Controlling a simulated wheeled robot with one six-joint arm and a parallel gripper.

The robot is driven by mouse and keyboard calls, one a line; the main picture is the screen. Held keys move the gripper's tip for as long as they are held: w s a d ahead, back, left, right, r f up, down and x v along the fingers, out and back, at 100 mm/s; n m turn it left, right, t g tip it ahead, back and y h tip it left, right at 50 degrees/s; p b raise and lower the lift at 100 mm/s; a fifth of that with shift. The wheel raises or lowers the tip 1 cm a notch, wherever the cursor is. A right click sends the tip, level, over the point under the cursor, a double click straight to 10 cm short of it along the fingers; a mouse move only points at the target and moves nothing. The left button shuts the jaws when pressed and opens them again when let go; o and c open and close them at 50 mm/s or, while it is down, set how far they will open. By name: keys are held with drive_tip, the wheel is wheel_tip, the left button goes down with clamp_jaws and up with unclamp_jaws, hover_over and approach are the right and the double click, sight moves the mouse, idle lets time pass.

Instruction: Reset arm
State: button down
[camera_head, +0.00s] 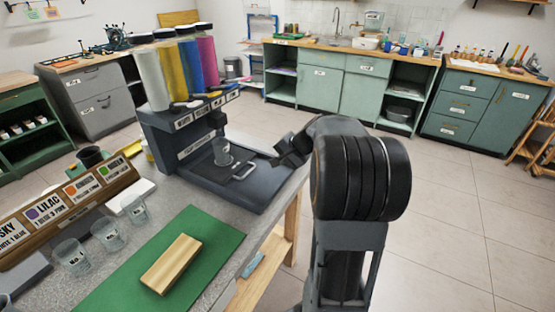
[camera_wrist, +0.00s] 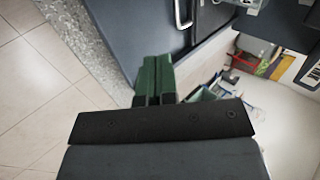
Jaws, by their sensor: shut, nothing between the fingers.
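My gripper shows in the wrist view (camera_wrist: 155,76), with its two green-tipped fingers pressed together and nothing between them. In the head view my gripper (camera_head: 286,154) is a dark shape in front of my folded black arm, above the right edge of the dark dispenser's tray. The dispenser (camera_head: 188,150) holds white, yellow, blue and purple tubes upright. A clear cup (camera_head: 222,152) stands on its base, left of my gripper and apart from it. The fingertips are hard to make out in the head view.
The grey worktop (camera_head: 190,200) carries a green mat (camera_head: 112,292) with a wooden block (camera_head: 171,264). Several clear cups (camera_head: 109,234) stand by a wooden label rack (camera_head: 125,174). Green cabinets (camera_head: 348,95) line the back wall. The tiled floor (camera_head: 455,225) right of my arm is clear.

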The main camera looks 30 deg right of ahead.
drive_tip(key=s+a+f+n+g+h+p, duration=0.1)
drive_tip(key=s+a+f+n+g+p, duration=0.15)
drive_tip(key=s+a+g, duration=0.4)
drive_tip(key=s+a+r+n+t+h+p, duration=0.3)
drive_tip(key=s+a+r+n+p, duration=0.2)
drive_tip(key=s+a+r+n, duration=0.4)
drive_tip(key=s+a, duration=0.1)
drive_tip(key=s, duration=0.2)
drive_tip(key=shift+s+a+r+n, duration=0.25)
drive_tip(key=shift+a+n, duration=0.1)
drive_tip(key=shift+a, duration=0.05)
